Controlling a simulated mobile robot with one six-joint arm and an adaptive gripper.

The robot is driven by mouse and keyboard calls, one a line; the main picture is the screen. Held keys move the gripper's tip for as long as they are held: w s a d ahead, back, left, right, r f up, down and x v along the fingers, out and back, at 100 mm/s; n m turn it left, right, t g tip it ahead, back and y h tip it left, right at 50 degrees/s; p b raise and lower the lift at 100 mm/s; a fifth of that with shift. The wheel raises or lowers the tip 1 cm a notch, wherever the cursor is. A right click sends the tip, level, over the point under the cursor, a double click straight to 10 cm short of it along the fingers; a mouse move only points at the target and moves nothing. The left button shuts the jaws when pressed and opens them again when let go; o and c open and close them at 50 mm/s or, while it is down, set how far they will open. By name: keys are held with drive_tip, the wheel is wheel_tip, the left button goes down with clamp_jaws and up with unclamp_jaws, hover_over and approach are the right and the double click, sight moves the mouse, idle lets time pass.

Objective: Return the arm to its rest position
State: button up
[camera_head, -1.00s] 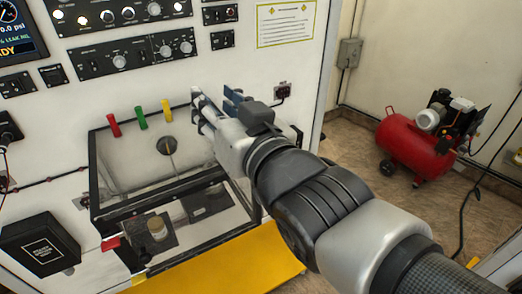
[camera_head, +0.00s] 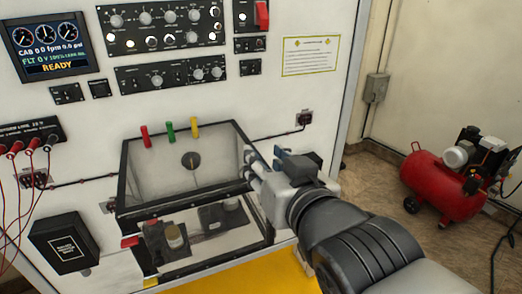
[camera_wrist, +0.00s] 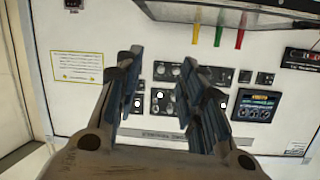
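My gripper (camera_head: 262,168) is at the right side of the clear box in the head view, in front of the white panel. In the wrist view my gripper (camera_wrist: 160,85) has its two dark fingers spread apart, with nothing between them. My grey arm reaches in from the lower right of the head view. The gripper covers part of the box's right side.
The clear black-framed box (camera_head: 122,190) has red, green and yellow levers above it. A yellow ledge (camera_head: 235,276) is below it. A control panel (camera_head: 170,72) with a display (camera_head: 50,45) is above. A red compressor (camera_head: 440,182) stands on the floor at right.

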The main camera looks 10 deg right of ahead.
drive_tip(key=s+d+f+g+h+b, duration=0.1)
drive_tip(key=s+d+f+g, duration=0.3)
drive_tip(key=s+f, duration=0.4)
drive_tip(key=s+d+f+g+h+b, duration=0.2)
drive_tip(key=s+f+g, duration=0.4)
drive_tip(key=f, duration=0.6)
drive_tip(key=s+d+b, duration=0.1)
drive_tip(key=s+d, duration=0.1)
drive_tip(key=shift+s+m, duration=0.3)
drive_tip(key=shift+s, duration=0.05)
drive_tip(key=shift+w, duration=0.1)
